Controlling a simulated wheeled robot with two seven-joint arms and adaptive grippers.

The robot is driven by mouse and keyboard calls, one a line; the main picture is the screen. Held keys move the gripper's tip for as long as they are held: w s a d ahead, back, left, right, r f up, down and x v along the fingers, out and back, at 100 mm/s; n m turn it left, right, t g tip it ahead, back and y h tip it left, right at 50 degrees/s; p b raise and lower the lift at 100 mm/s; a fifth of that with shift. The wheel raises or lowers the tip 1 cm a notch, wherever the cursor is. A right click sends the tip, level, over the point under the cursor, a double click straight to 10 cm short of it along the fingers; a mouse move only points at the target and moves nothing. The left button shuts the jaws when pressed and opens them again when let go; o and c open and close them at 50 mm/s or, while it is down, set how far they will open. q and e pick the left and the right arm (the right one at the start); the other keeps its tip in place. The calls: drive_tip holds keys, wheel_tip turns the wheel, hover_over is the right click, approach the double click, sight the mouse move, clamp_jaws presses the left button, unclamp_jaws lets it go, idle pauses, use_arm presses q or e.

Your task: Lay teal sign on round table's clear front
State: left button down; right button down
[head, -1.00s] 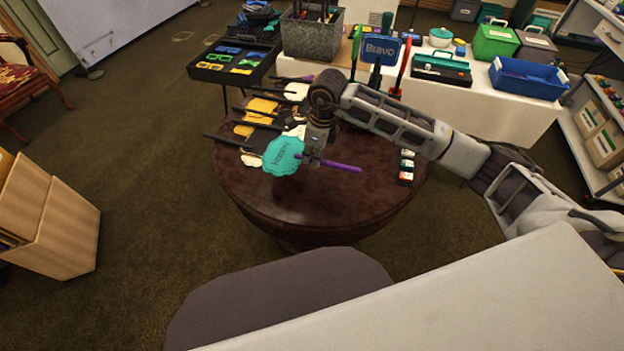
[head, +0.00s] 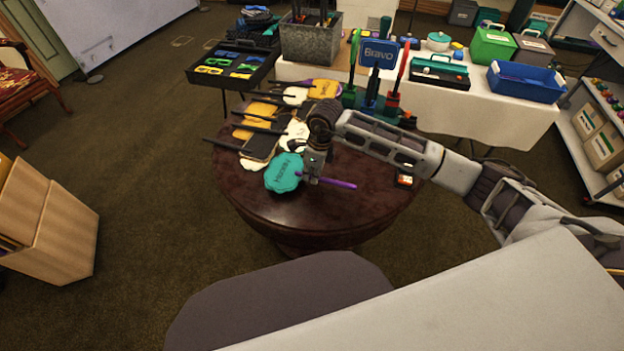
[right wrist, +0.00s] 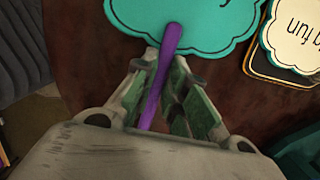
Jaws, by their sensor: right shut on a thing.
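The teal sign (head: 284,174) has a scalloped edge, dark lettering and a purple stick (head: 336,183). It is over the front left part of the dark round table (head: 290,210). My right gripper (head: 314,176) is shut on the purple stick, close to the sign's head. In the right wrist view the stick (right wrist: 160,85) runs between the fingers (right wrist: 160,95), and the teal head (right wrist: 190,20) lies beyond them at the top. I cannot tell whether the sign touches the tabletop. My left gripper is not in view.
Several yellow, white and black signs (head: 262,146) lie on the table's back left. A stand with a blue Bravo sign (head: 379,54) is at the back. The table's front is bare.

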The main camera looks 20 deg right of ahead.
wheel_tip(320, 180, down, 3)
drive_tip(key=shift+r, duration=0.1)
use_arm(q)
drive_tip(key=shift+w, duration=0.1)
use_arm(e)
drive_tip(key=shift+f, duration=0.25)
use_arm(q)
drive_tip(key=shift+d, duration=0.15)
use_arm(e)
drive_tip(key=shift+f, duration=0.1)
drive_tip(key=c, duration=1.5)
unclamp_jaws()
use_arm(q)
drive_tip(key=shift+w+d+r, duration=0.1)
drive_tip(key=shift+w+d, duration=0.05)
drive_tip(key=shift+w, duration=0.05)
use_arm(e)
drive_tip(key=shift+o, duration=0.2)
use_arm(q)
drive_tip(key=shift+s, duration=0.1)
